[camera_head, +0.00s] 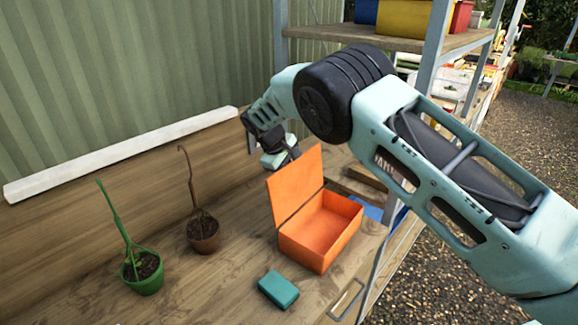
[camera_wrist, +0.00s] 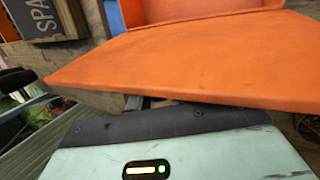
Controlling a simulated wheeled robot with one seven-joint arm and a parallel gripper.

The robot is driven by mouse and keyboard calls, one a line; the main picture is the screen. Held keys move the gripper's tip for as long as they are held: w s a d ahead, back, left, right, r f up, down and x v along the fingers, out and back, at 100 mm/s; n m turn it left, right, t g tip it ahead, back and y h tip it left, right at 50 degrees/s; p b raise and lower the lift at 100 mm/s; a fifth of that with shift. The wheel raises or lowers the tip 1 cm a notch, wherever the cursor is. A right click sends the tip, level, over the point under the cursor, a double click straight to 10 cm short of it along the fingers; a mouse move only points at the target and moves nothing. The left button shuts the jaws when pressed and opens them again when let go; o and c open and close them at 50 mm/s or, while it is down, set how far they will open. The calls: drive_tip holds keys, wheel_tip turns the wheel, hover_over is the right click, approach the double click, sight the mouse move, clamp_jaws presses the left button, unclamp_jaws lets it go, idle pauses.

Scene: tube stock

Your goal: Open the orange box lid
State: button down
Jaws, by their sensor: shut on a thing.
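The orange box (camera_head: 322,240) stands on the wooden bench, and its empty-looking inside shows. Its orange lid (camera_head: 296,183) is raised and stands steeply upright along the box's left side. My gripper (camera_head: 284,158) is behind the lid's upper edge, partly hidden, and is shut on the lid. In the wrist view the lid (camera_wrist: 190,60) spans the picture just beyond my gripper (camera_wrist: 185,112); the fingertips are not clearly seen. Part of the open box (camera_wrist: 190,10) shows at the top of that view.
A teal block (camera_head: 278,290) lies in front of the box. A green pot (camera_head: 143,275) and a brown pot (camera_head: 203,234) with plants stand to the left. A shelf post (camera_head: 281,40) rises behind my arm. The bench (camera_head: 215,285) has free room between pots and block.

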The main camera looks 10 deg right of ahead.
drive_tip(key=shift+w+a+f, duration=0.1)
drive_tip(key=shift+a+f, duration=0.05)
drive_tip(key=shift+f, duration=0.05)
idle(0.4)
drive_tip(key=c, duration=1.3)
unclamp_jaws()
drive_tip(key=shift+o, duration=0.2)
drive_tip(key=b+v, duration=0.4)
drive_tip(key=v, duration=1.3)
drive_tip(key=shift+w+a, duration=0.2)
drive_tip(key=shift+a, duration=0.1)
drive_tip(key=shift+r, duration=0.1)
